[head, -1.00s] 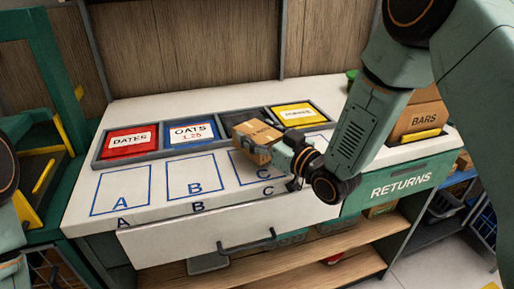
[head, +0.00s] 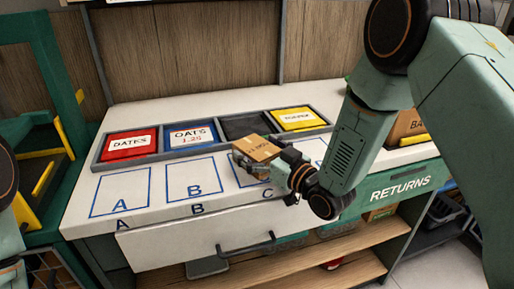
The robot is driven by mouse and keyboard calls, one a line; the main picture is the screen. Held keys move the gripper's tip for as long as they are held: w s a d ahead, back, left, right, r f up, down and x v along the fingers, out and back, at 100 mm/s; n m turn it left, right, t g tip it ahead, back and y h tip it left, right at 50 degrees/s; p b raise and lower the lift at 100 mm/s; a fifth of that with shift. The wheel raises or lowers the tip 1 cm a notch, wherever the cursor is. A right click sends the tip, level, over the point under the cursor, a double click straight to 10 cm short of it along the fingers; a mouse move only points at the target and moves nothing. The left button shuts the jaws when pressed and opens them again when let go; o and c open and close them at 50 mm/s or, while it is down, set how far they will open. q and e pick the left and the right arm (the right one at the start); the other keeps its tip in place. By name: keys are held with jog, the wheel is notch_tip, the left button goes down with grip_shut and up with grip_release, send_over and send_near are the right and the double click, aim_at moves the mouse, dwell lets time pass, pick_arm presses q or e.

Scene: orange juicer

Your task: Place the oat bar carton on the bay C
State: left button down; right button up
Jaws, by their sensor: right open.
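The oat bar carton (head: 258,149), a small brown cardboard box with dark print, is at bay C. It looks slightly tilted, and I cannot tell whether its underside touches the counter. It covers much of bay C, whose blue outline (head: 237,178) and front-edge letter C show beside and below it. My right gripper (head: 276,160) comes from the right, with its open fingers at the carton's right side. Its fingertips are partly hidden by the carton. My left gripper is out of view; only part of my left arm shows at the left edge.
Blue-outlined bays A (head: 121,192) and B (head: 194,180) are empty. Behind them is a grey tray with a red DATES panel (head: 130,145), a blue OATS panel (head: 190,136), a dark empty slot (head: 246,127) and a yellow panel (head: 299,118). A brown BARS box (head: 405,125) stands at right.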

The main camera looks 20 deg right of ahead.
jog(key=shift+d, duration=0.15)
jog(key=p+v, duration=0.2)
jog(key=v, duration=1)
dwell(0.3)
